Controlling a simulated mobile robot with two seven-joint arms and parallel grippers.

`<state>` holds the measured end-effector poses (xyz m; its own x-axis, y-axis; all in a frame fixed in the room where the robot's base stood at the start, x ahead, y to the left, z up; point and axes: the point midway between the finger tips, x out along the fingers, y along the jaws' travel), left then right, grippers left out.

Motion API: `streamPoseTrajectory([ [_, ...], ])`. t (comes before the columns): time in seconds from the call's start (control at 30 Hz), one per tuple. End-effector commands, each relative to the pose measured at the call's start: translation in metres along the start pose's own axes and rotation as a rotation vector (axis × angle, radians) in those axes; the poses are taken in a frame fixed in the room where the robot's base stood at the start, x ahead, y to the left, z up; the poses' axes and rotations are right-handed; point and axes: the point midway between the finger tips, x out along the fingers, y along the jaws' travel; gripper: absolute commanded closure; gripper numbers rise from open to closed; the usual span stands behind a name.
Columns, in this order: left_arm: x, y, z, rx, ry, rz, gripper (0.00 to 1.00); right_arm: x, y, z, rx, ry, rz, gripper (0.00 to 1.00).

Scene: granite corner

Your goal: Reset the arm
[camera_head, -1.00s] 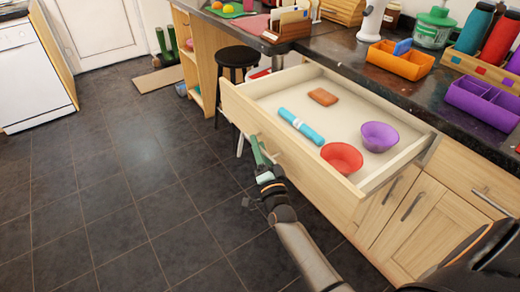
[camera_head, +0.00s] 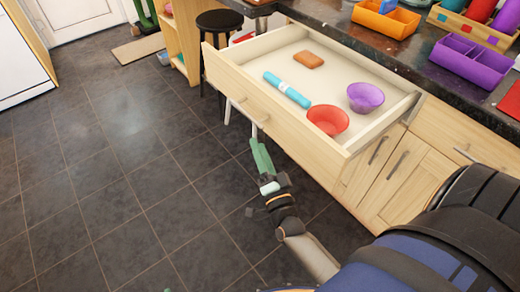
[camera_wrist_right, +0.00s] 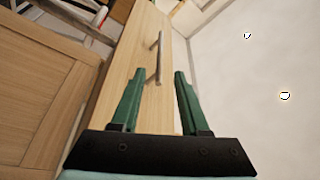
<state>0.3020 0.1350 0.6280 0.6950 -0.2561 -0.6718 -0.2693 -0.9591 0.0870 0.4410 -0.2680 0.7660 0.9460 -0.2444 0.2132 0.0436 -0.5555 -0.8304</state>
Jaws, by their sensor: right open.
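My right gripper (camera_head: 256,142) is in front of the pulled-out wooden drawer (camera_head: 228,85), low near its front face. Its two green fingers are apart with nothing between them in the right wrist view (camera_wrist_right: 158,72). The metal drawer handle (camera_wrist_right: 158,58) shows just beyond the fingertips there, apart from them as far as I can tell. My left gripper is not in view.
Dark tiled floor (camera_head: 110,170) is clear on the left.

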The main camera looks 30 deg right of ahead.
Motion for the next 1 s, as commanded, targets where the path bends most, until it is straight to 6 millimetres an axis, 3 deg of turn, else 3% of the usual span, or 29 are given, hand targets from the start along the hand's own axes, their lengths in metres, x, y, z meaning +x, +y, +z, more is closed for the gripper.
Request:
streamPoseTrajectory([
  [0.47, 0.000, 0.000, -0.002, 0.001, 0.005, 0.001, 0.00, 0.000, 0.000, 0.001, -0.003, -0.006, 0.001, 0.55],
  [0.57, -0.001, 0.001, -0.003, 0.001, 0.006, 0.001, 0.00, -0.004, -0.001, 0.011, -0.045, -0.064, 0.007, 0.55],
  [0.63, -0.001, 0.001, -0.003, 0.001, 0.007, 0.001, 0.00, -0.013, -0.001, 0.028, -0.116, -0.159, 0.013, 0.55],
  [0.8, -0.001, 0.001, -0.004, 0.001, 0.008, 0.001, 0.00, -0.061, 0.003, 0.086, -0.414, -0.521, 0.022, 0.55],
  [1.0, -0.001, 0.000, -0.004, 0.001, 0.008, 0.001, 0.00, -0.138, 0.019, 0.124, -0.750, -0.904, 0.001, 0.55],
])
